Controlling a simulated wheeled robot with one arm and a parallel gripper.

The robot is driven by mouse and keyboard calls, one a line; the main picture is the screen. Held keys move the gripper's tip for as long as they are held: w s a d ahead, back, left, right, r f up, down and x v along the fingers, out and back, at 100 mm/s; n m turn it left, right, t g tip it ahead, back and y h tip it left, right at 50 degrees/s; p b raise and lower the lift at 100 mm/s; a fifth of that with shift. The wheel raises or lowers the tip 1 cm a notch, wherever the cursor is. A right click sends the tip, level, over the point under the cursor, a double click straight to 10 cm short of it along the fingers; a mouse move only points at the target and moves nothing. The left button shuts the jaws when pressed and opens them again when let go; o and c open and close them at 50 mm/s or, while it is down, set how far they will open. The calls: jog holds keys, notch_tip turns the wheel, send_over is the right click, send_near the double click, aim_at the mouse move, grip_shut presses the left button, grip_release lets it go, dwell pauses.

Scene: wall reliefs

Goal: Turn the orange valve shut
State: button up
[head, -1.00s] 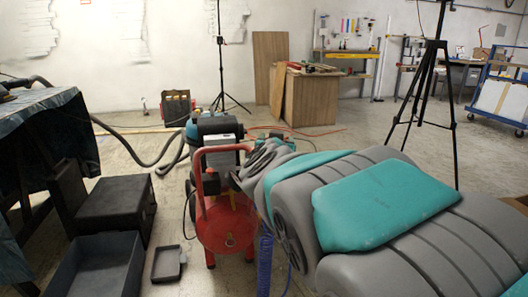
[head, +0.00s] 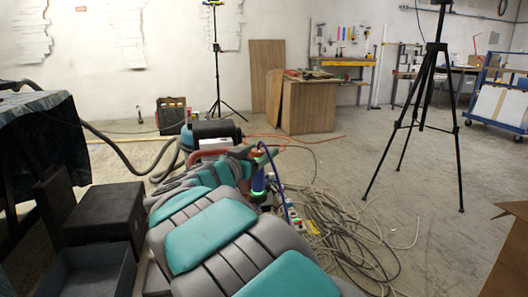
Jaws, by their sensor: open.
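I cannot make out the orange valve in the head view. My grey and teal arm fills the lower middle of the picture and reaches up toward a machine on the floor, hiding much of what is behind it. I cannot make out my gripper or its fingers past the arm. A small blue upright cylinder (head: 258,184) with a green glow shows just right of the arm; I cannot tell what it is.
A tripod (head: 424,90) stands at the right. Loose cables (head: 350,240) lie on the floor right of my arm. Black boxes (head: 108,212) and a draped table (head: 40,130) stand at the left. A wooden cabinet (head: 308,107) stands at the back. Open floor lies between cabinet and tripod.

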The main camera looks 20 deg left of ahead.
jog(key=shift+x, duration=1.25)
jog(key=shift+c, duration=0.4)
grip_shut()
